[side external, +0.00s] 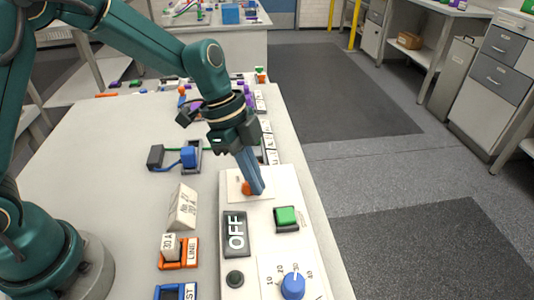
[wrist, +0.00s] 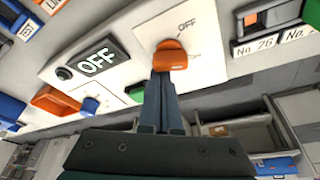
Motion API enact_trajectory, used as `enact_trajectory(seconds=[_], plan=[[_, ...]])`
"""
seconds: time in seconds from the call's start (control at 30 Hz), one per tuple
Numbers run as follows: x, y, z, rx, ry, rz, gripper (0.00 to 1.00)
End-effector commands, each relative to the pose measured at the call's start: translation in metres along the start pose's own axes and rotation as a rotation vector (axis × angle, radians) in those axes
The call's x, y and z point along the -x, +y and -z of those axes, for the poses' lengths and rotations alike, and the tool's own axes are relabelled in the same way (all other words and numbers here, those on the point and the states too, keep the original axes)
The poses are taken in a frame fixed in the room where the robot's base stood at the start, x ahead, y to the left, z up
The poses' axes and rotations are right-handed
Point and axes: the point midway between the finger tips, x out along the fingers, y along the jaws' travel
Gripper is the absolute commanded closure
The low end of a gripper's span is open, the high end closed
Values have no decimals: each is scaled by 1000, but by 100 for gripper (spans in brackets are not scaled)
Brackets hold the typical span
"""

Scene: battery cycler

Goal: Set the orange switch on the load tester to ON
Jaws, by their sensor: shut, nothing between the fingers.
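The load tester (side external: 301,239) is a white panel along the right edge of the table. Its orange switch (wrist: 170,57) sits on a white plate near an OFF label (wrist: 186,26) in the wrist view. In the side view the orange switch (side external: 246,188) is partly hidden by my fingers. A dark display (side external: 235,233) reads OFF, and the display shows in the wrist view too (wrist: 97,57). My gripper (side external: 257,190) is shut and empty, its fingertips at the orange switch, seemingly touching it. In the wrist view the shut fingertips (wrist: 164,76) overlap the switch's lower edge.
Beside the switch are a green button (side external: 286,217), a blue knob (side external: 293,286) and a dark round button (side external: 235,278).

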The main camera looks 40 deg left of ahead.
Motion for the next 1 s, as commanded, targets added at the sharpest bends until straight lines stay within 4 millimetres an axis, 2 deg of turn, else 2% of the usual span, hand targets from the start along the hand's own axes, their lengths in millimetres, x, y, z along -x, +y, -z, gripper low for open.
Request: enact_trajectory(seconds=[1.0], plan=[[0,1,-1,-49,0,-16,100]])
